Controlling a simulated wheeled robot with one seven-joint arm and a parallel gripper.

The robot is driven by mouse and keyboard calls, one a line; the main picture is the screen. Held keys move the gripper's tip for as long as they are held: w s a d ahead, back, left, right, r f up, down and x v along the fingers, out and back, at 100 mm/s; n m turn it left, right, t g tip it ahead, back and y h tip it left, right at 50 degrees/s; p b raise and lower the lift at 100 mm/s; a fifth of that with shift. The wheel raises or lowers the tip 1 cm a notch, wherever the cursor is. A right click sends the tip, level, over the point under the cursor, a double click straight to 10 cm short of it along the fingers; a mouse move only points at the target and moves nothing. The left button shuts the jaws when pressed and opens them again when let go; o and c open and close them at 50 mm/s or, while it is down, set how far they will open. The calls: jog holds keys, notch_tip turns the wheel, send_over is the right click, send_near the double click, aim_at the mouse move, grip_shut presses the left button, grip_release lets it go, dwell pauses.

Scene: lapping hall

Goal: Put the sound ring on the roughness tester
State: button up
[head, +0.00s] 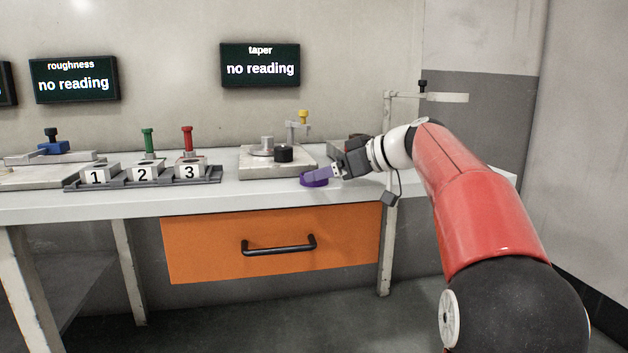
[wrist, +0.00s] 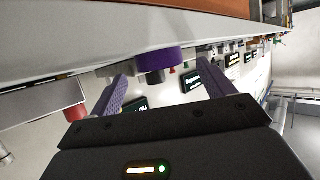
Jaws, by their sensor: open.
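My gripper (head: 318,173) is open, low over the front of the bench near its right end. A round purple piece (head: 313,183) is on the bench at the fingertips. In the wrist view the purple piece (wrist: 160,58) shows between and beyond the two purple fingers, with no finger seen touching it. I cannot tell whether it is a ring or a solid disc, or whether it is the sound ring. Under the "roughness" screen (head: 74,79), which reads "no reading", a pale plate with a blue clamp-like part (head: 53,147) stands at the far left; it looks like the roughness tester.
A plate (head: 253,165) under the "taper" screen (head: 260,66) bears a grey piece, a black cylinder (head: 284,154) and a yellow-knobbed post. A thin stand (head: 388,120) rises behind my arm.

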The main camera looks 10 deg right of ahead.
jog(key=x, duration=0.2)
jog(key=shift+w+a+f, duration=0.1)
jog(key=shift+w+a, duration=0.1)
jog(key=shift+a, duration=0.05)
jog(key=c, duration=1.2)
jog(key=shift+o, duration=0.2)
